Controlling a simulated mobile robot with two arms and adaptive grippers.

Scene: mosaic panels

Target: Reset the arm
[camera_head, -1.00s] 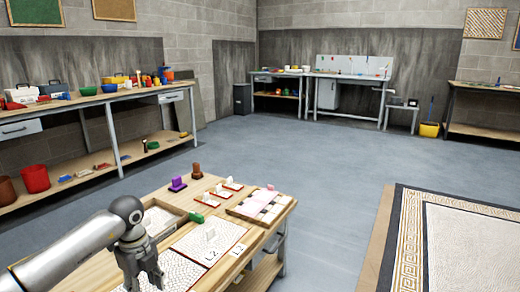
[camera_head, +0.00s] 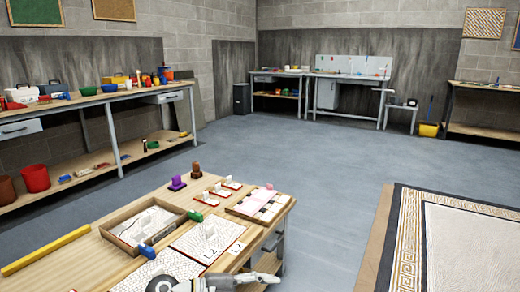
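One arm of mine, which I take to be the left, shows low along the bottom edge of the head view. Its gripper (camera_head: 266,277) points right, near the front edge of the wooden worktable (camera_head: 95,262). Nothing is seen held in it, but its fingers are too small and foreshortened to tell open from shut. My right gripper is not in view.
Open floor (camera_head: 335,180) lies beyond.

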